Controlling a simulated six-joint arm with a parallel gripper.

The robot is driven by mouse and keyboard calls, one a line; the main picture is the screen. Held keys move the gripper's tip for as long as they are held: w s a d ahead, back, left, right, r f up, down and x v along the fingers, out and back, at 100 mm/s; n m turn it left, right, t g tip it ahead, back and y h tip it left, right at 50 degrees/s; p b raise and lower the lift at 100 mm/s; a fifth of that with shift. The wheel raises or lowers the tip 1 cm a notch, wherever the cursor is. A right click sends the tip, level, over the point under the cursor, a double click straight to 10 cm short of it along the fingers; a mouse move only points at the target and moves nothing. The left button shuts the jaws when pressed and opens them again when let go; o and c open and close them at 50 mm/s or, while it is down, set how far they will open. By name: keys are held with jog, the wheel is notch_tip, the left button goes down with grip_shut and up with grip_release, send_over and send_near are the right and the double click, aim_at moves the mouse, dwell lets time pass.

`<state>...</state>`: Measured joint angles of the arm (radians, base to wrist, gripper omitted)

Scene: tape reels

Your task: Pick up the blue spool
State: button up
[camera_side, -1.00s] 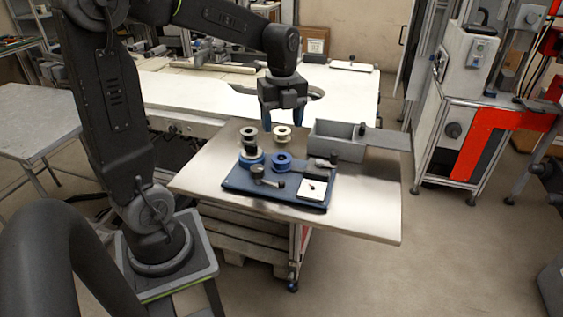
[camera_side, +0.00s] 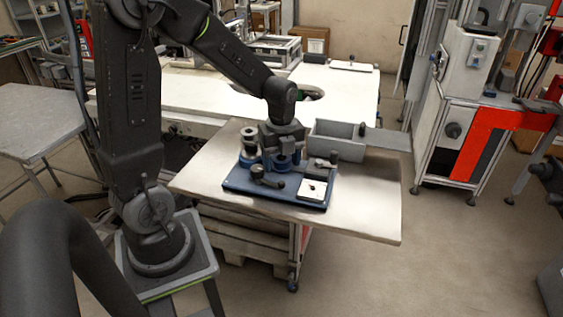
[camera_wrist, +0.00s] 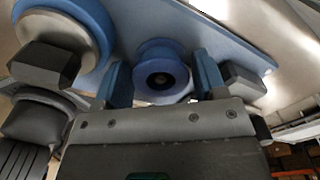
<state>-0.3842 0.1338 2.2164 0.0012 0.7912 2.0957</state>
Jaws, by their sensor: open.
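The blue spool (camera_wrist: 161,72) shows in the wrist view between my two blue fingers, with its dark centre hole facing the camera. My gripper (camera_wrist: 162,82) is open, one finger on each side of the spool; I cannot tell whether either touches it. In the side view my gripper (camera_side: 283,157) is low over the dark blue mat (camera_side: 235,180), around the spool's place, and hides most of the spool.
A black crank-like part (camera_side: 265,178) and a white square plate (camera_side: 312,189) lie on the mat. A grey bin (camera_side: 338,141) stands behind right; a pale spool (camera_side: 248,133) stands behind left. The table's front right is clear.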

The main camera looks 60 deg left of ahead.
jog(key=c, duration=0.7)
jog(key=shift+o, duration=0.2)
jog(key=shift+r, duration=0.15)
